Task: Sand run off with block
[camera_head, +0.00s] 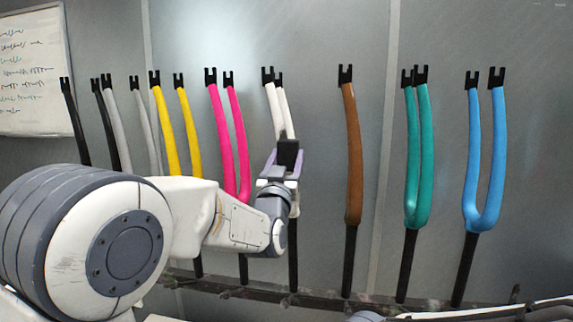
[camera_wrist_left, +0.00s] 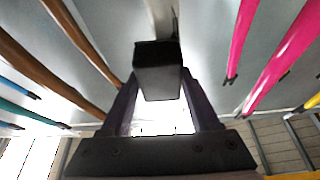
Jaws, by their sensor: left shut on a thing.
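My left gripper (camera_head: 280,172) is shut on a black sanding block (camera_head: 288,153), held in front of the white fork (camera_head: 283,112). In the left wrist view the block (camera_wrist_left: 159,80) sits between the fingers of the gripper (camera_wrist_left: 161,98), with the white fork (camera_wrist_left: 161,12) just beyond it. I cannot tell whether the block touches the fork. My gripper and arm hide the fork's lower part. Any run in the paint is too small to make out. My right gripper is not in view.
Pink (camera_head: 222,135), yellow (camera_head: 165,120) and grey (camera_head: 117,125) forks stand left of the white one. Brown (camera_head: 353,150), teal (camera_head: 422,160) and blue (camera_head: 472,150) forks stand right. A dark rail (camera_head: 325,300) runs below. A whiteboard (camera_head: 30,70) hangs at left.

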